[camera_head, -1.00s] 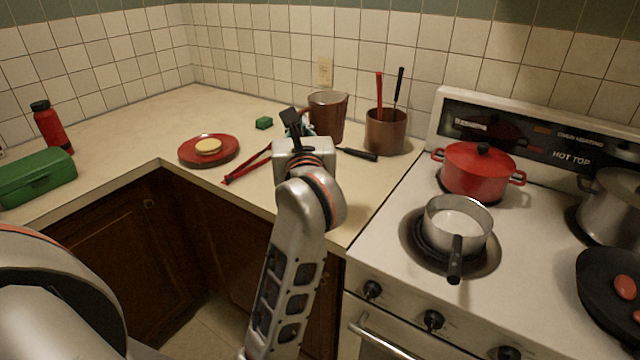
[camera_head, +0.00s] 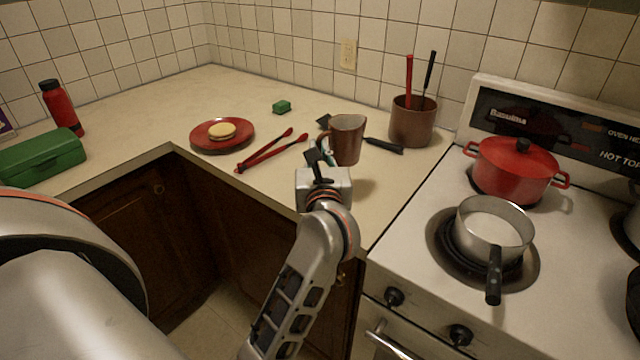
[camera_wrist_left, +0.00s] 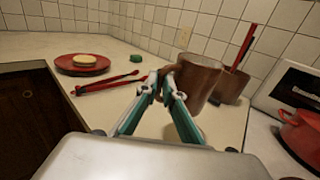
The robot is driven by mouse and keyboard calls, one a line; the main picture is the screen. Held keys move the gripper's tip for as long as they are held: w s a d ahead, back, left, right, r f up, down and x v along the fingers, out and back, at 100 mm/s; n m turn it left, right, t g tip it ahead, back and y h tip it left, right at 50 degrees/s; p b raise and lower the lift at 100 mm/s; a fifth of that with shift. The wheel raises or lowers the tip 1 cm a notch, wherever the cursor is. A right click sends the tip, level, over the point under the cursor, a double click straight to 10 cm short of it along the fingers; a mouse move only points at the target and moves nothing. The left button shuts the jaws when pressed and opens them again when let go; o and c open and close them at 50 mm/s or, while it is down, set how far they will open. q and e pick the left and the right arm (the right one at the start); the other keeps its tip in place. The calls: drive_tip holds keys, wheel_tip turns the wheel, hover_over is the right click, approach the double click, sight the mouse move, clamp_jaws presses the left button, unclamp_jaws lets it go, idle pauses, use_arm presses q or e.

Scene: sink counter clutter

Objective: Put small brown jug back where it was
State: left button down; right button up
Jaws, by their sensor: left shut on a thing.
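The small brown jug (camera_head: 347,138) is upright at the counter's corner stretch, left of and in front of the brown utensil crock. My left gripper (camera_head: 323,150) is at the jug's left side. In the left wrist view its two fingers (camera_wrist_left: 168,78) are closed around the jug's handle, and the jug body (camera_wrist_left: 198,82) stands right beyond them. I cannot tell whether the jug's base touches the counter. My right gripper is not in view.
A black-handled utensil (camera_head: 384,145) lies behind the jug. Red tongs (camera_head: 268,152), a red plate (camera_head: 206,146) with a pale round item and a green sponge (camera_head: 282,106) are to the left. The crock (camera_head: 413,122) holds utensils. The stove (camera_head: 400,250) is right.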

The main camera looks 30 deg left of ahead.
use_arm(q)
wheel_tip(320, 180, down, 8)
drive_tip(key=shift+r+b, duration=0.15)
drive_tip(key=shift+b, duration=0.6)
drive_tip(key=shift+f, duration=0.3)
drive_tip(key=shift+f, duration=0.2)
drive_tip(key=c, duration=2.4)
unclamp_jaws()
drive_tip(key=shift+c, duration=0.2)
drive_tip(key=shift+o, duration=1.3)
drive_tip(key=shift+r, duration=0.1)
